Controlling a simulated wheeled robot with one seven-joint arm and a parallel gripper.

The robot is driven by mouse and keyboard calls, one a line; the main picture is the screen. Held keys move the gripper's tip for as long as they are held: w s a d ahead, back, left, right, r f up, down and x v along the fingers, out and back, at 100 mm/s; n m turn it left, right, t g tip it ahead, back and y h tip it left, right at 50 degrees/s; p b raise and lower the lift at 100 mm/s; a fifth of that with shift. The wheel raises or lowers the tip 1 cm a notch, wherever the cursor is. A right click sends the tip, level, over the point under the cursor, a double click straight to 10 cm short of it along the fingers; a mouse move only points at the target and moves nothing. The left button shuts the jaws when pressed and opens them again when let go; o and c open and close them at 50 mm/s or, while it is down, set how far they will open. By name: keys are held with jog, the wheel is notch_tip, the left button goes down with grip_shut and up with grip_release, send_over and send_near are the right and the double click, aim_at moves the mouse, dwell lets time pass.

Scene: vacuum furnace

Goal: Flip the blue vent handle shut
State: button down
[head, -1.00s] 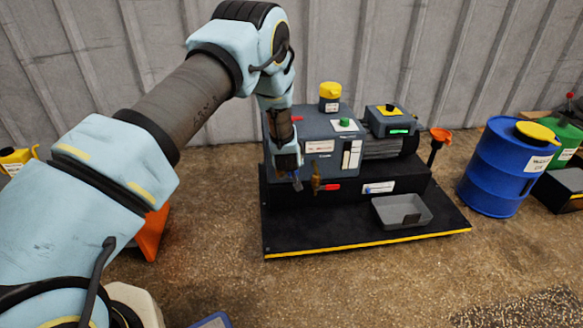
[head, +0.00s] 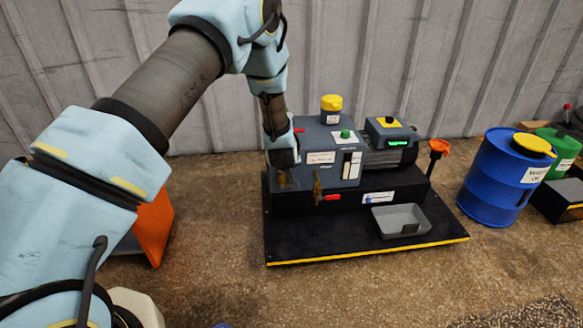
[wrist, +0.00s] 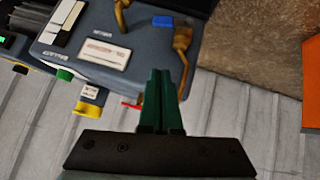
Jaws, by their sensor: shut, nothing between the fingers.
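The blue vent handle (wrist: 162,21) shows in the wrist view as a small blue piece at the top. It is beside a brass fitting (wrist: 182,39) on the grey pump (wrist: 110,45). I cannot make the handle out in the head view, where my gripper is close to that corner. My gripper (wrist: 162,72) is shut and empty, its green fingers together, pointing toward the brass fitting and blue handle. A gap shows between the fingertips and the blue handle in the picture. In the head view my gripper (head: 284,164) is at the pump's left front corner.
A second brass tap (head: 317,187) with a red handle (head: 332,198) is just right of it. A red lever (head: 298,130) is on the pump's upper left. A grey tray (head: 400,221) sits on the black base (head: 340,245). A blue drum (head: 500,175) stands right.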

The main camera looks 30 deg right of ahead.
jog(key=shift+v, duration=2.25)
